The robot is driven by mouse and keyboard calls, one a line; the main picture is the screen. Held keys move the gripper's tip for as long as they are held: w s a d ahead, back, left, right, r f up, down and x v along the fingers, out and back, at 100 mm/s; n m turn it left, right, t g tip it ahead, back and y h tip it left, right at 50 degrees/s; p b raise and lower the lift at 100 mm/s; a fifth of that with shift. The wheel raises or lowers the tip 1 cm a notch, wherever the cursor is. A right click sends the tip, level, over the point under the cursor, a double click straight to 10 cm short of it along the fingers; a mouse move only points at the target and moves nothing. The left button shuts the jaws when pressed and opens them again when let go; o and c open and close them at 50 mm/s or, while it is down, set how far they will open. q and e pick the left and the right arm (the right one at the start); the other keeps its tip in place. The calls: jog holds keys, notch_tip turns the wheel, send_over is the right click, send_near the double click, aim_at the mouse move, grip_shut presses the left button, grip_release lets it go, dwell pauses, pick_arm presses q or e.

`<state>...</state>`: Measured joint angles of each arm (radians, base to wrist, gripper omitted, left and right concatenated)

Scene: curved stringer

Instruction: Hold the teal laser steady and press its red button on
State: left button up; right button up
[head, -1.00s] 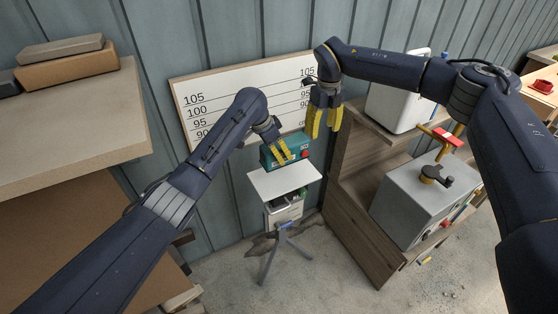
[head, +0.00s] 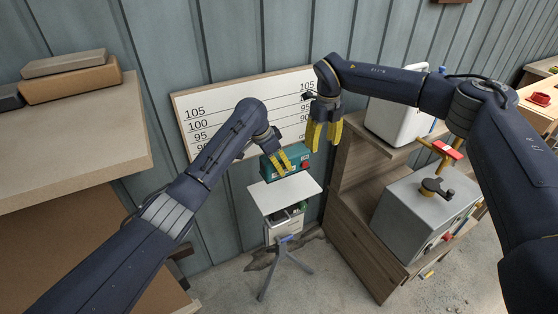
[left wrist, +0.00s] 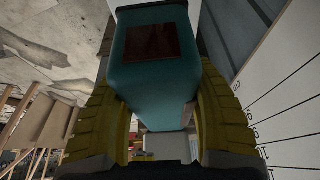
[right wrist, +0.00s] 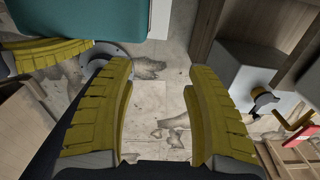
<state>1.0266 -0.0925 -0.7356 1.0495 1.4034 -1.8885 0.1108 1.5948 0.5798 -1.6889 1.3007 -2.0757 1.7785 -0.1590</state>
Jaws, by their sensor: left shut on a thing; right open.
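The teal laser (head: 270,164) is at the small white platform in the head view, with its red button (head: 306,165) on the right end. My left gripper (head: 283,164) is shut on the laser, its yellow fingers on both sides of the body. In the left wrist view the teal body (left wrist: 150,85) fills the space between the fingers, with a dark red patch on its face. I cannot tell whether the laser touches the platform. My right gripper (head: 324,147) is open and empty, pointing down, above and right of the laser. Its fingers are apart in the right wrist view (right wrist: 158,75).
The white platform (head: 285,200) stands on a tripod (head: 285,262). A numbered white board (head: 235,105) leans on the wall behind. A wooden shelf unit with a grey box (head: 410,218) is at right. A wooden bench (head: 80,145) is at left.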

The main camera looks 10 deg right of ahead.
pick_arm(q)
jog(key=shift+f, duration=3.7)
jog(key=shift+f, duration=0.6)
pick_arm(e)
grip_shut()
dwell(0.5)
